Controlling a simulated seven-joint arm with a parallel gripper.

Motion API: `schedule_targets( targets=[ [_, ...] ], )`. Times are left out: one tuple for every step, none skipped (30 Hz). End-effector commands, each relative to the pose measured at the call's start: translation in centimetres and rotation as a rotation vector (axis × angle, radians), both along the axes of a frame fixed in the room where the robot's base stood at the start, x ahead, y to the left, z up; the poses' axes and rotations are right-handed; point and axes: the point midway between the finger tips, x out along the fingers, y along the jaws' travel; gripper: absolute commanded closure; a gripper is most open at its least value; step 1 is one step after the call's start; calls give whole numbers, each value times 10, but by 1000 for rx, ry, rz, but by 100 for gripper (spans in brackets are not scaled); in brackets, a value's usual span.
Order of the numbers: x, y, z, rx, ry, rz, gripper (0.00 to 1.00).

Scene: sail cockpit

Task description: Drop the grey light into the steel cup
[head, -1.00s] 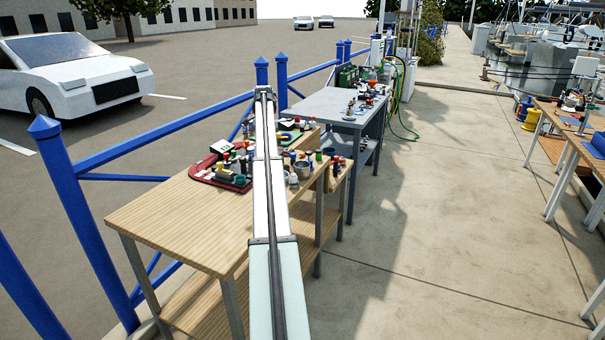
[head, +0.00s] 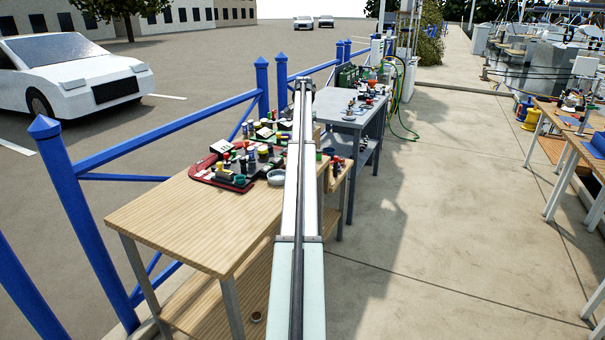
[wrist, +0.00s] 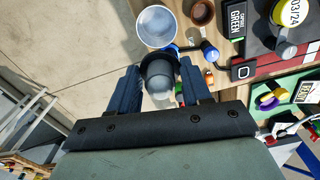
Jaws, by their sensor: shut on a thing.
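In the wrist view my gripper (wrist: 160,88) is shut on the grey light (wrist: 160,72), which has a dark body and a pale grey lens end. The light is held between the two dark blue fingers. The steel cup (wrist: 157,26) shows in the wrist view just above the light, its round open mouth facing the camera. The light's dark end is close to the cup's rim in the picture; I cannot tell the height gap. In the head view my arm hides the gripper, the light and the place where the cup stood.
A brown cup (wrist: 202,12) and a blue-capped item (wrist: 209,51) are beside the steel cup. A shallow grey dish (head: 276,177) lies on the wooden table (head: 185,215), by a red tray (head: 204,180) of small items. The table's near part is clear.

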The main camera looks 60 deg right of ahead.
Motion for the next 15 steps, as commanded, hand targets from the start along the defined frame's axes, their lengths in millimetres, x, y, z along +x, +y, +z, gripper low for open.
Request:
schedule_targets(
  targets=[
    [0, 0, -2, 0, 0, 3, 82],
    [0, 0, -3, 0, 0, 3, 82],
    [0, 0, -5, 0, 0, 3, 82],
    [0, 0, -6, 0, 0, 3, 82],
    [0, 1, -8, 0, 0, 2, 82],
    [0, 1, -11, 0, 0, 2, 82],
    [0, 1, -13, 0, 0, 2, 82],
    [0, 1, -16, 0, 0, 2, 82],
    [0, 1, -20, 0, 0, 2, 82],
    [0, 1, -23, 0, 0, 2, 82],
    [0, 1, -26, 0, 0, 2, 82],
    [0, 1, -30, 0, 0, 1, 82],
    [0, 1, -33, 1, 1, 1, 82],
    [0, 1, -36, 1, 1, 1, 82],
    [0, 1, -40, 1, 1, 1, 82]
  ],
)
